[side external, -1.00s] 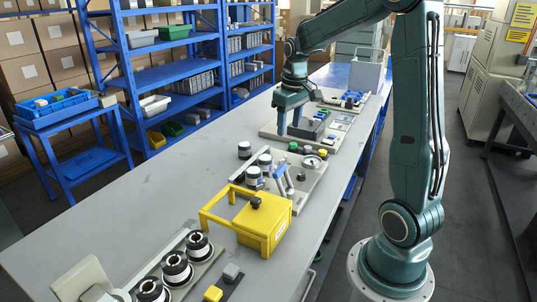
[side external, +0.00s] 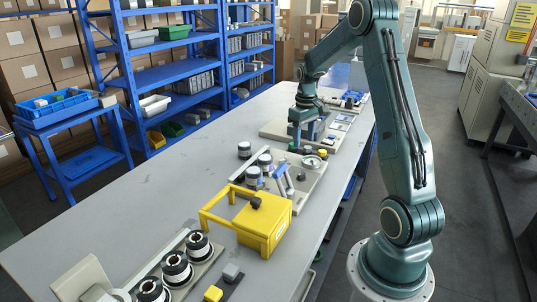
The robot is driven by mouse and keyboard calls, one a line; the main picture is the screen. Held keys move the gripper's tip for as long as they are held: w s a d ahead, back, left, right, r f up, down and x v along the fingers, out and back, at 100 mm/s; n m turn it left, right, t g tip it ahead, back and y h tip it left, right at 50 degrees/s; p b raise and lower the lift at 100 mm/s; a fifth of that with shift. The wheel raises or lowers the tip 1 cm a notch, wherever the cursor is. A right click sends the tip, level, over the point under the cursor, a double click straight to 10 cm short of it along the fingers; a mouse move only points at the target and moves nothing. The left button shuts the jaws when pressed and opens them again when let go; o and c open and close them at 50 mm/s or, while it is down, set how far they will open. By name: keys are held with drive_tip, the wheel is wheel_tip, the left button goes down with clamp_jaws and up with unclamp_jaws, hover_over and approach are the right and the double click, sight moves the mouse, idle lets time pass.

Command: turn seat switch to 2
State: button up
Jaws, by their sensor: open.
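My gripper (side external: 306,137) is open and points down at the far part of the bench, over the near side of a dark grey box (side external: 312,129) on a beige board (side external: 272,131). It hides part of that box. I cannot tell whether the fingers touch anything. I cannot make out which part is the seat switch, nor any number on it. Small knobs, one green (side external: 293,147) and one black (side external: 307,150), sit just below the gripper in the picture, on a nearer board with a round gauge (side external: 312,162).
A yellow frame and box (side external: 266,222) stands nearer on the grey bench (side external: 120,215). Several black-and-white rolls (side external: 198,245) stand at the front. Blue-grey upright levers (side external: 284,180) rise beside the gauge. The bench's left side is clear.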

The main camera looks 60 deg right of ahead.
sight(301, 176)
wheel_tip(301, 176, down, 13)
drive_tip(key=shift+f, duration=0.1)
idle(0.6)
drive_tip(key=c, duration=1)
